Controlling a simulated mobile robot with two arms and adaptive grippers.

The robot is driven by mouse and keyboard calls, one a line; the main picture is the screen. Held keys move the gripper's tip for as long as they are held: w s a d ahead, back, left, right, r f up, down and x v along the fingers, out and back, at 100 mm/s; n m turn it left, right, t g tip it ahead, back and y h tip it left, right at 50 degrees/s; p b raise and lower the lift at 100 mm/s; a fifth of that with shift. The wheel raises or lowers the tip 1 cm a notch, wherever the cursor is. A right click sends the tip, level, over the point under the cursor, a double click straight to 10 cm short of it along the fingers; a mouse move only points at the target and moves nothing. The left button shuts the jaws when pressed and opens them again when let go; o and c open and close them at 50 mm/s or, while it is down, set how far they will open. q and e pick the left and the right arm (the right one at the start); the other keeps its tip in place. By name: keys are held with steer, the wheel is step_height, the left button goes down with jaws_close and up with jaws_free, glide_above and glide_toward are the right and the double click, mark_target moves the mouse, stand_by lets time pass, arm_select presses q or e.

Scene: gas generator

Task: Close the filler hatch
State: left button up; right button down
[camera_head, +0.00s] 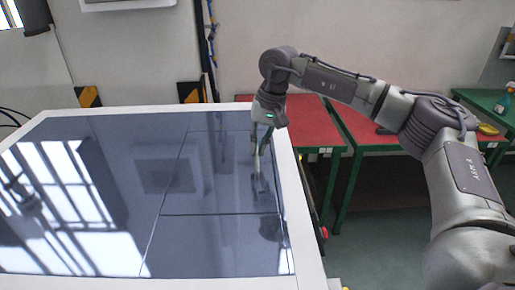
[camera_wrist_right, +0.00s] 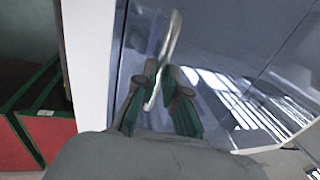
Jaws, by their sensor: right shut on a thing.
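The generator's large dark glossy top panel (camera_head: 110,165) lies inside a white frame (camera_head: 305,240). Thin seams divide it into sections; I cannot tell for certain which section is the filler hatch or how far open it is. My right gripper (camera_head: 260,145) reaches down over the panel's right side, near the white frame. In the right wrist view my right gripper (camera_wrist_right: 163,82) is shut on a pale, slim curved handle (camera_wrist_right: 172,38), which passes between its green-padded fingers. The handle's lower end is partly hidden by the fingers. My left gripper is not in view.
Red-topped tables with green legs (camera_head: 308,126) stand behind and to the right of the generator. Grey floor (camera_head: 385,215) is clear between the generator and my right arm. Bright window reflections cover the panel's left part.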

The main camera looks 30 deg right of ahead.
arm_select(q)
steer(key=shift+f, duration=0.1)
arm_select(e)
steer(key=shift+s+f, duration=0.2)
steer(key=shift+f, duration=0.3)
steer(key=c, duration=1.6)
jaws_free()
steer(key=shift+o, duration=1.3)
steer(key=shift+f, duration=0.1)
steer(key=shift+o, duration=0.7)
steer(key=shift+w, duration=0.3)
steer(key=shift+s+r, duration=0.1)
steer(key=shift+r, duration=0.1)
steer(key=w+v, duration=0.1)
steer(key=v, duration=1)
steer(key=shift+s+r, duration=0.4)
